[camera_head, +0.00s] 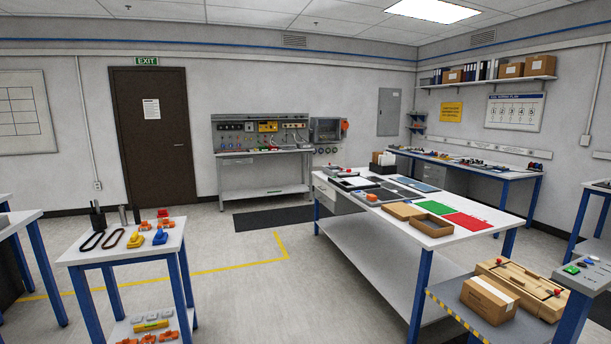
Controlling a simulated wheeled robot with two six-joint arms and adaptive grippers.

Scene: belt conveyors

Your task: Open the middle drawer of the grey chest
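I cannot clearly make out a grey chest with a middle drawer. A small grey drawer unit (342,196) hangs under the left end of the central white table; its front is small and angled, and I cannot count its drawers. Another grey drawer unit (434,174) sits under the far right bench, partly hidden. No drawer is visibly open. Neither of my grippers is in view.
The central table (445,240) carries boxes and coloured mats. A small table (130,250) with tools stands at front left. A cardboard box (489,298) and wooden case lie at front right. The floor (260,290) between the tables is clear. A dark door (153,135) is at the back.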

